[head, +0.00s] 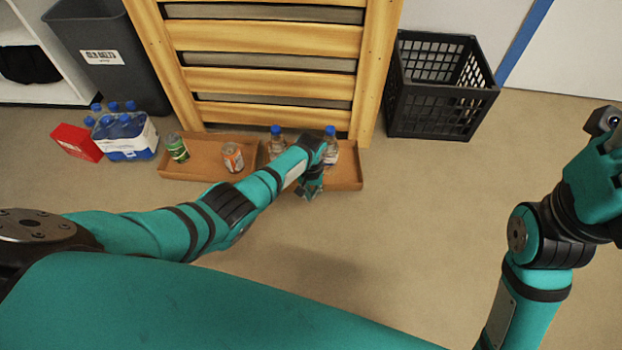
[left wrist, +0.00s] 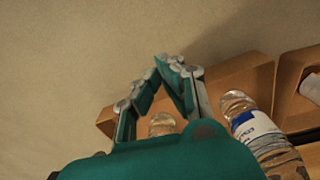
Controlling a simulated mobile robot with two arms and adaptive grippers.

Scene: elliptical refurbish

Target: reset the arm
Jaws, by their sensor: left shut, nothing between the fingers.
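My left arm reaches in from the left in the head view, with its left gripper (head: 309,190) above the front edge of the right-hand wooden tray (head: 347,178). The left gripper also shows in the left wrist view (left wrist: 160,75), its fingertips together with nothing between them. Clear bottles with blue caps stand in that tray: one bottle (head: 277,143) left of the gripper and one bottle (head: 330,152) behind it. A bottle (left wrist: 250,125) shows beside the fingers in the left wrist view. My right arm stands raised at the right edge of the head view; its fingers are not clearly visible.
A bottle pack (head: 127,139), a red box (head: 76,142), a grey bin (head: 105,50) and a black crate (head: 437,86) stand around. The floor (head: 420,210) in front is clear.

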